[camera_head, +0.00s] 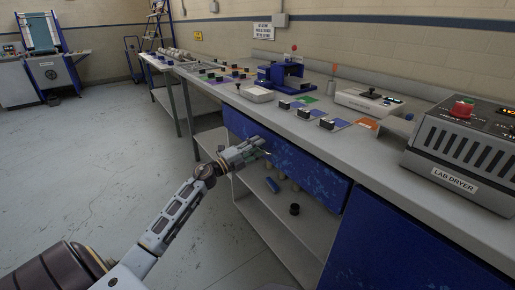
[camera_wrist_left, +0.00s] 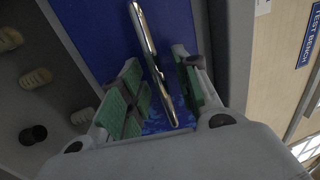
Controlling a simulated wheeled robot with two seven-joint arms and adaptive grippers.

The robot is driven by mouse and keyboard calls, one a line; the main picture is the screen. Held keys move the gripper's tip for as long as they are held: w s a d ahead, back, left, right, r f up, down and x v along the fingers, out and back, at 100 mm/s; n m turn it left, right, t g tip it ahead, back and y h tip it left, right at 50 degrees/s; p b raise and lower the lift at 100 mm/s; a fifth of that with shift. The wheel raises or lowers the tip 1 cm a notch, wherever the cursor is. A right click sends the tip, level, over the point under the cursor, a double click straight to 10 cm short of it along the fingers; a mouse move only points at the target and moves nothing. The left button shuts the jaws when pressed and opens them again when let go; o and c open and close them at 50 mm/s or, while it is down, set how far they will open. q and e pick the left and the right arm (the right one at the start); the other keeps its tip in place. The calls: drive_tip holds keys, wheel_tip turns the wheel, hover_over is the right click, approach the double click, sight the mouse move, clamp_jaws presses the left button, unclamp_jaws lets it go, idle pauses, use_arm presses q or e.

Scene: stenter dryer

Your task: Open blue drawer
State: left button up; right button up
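The blue drawer (camera_head: 312,170) is set under the grey worktop, and its scuffed front looks flush with the bench. My left gripper (camera_head: 262,147) is at the left part of this front. In the left wrist view the drawer front (camera_wrist_left: 92,30) fills the middle, with a long silver bar handle (camera_wrist_left: 144,28) on it. My left gripper (camera_wrist_left: 157,75) is open there, with green-padded fingers on either side of the handle. Gaps show between the pads and the bar. In the head view the gripper hides the handle. My right gripper is not in view.
A lower shelf (camera_head: 315,232) below the drawer holds several small spools. A second blue panel (camera_head: 400,250) is at the lower right. The worktop carries a lab dryer (camera_head: 465,150), a white device (camera_head: 368,102) and a blue fixture (camera_head: 282,77). Open floor (camera_head: 90,150) lies to the left.

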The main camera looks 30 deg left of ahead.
use_arm(q)
drive_tip(key=shift+w+d, duration=0.1)
drive_tip(key=shift+w, duration=0.05)
clamp_jaws()
idle(0.4)
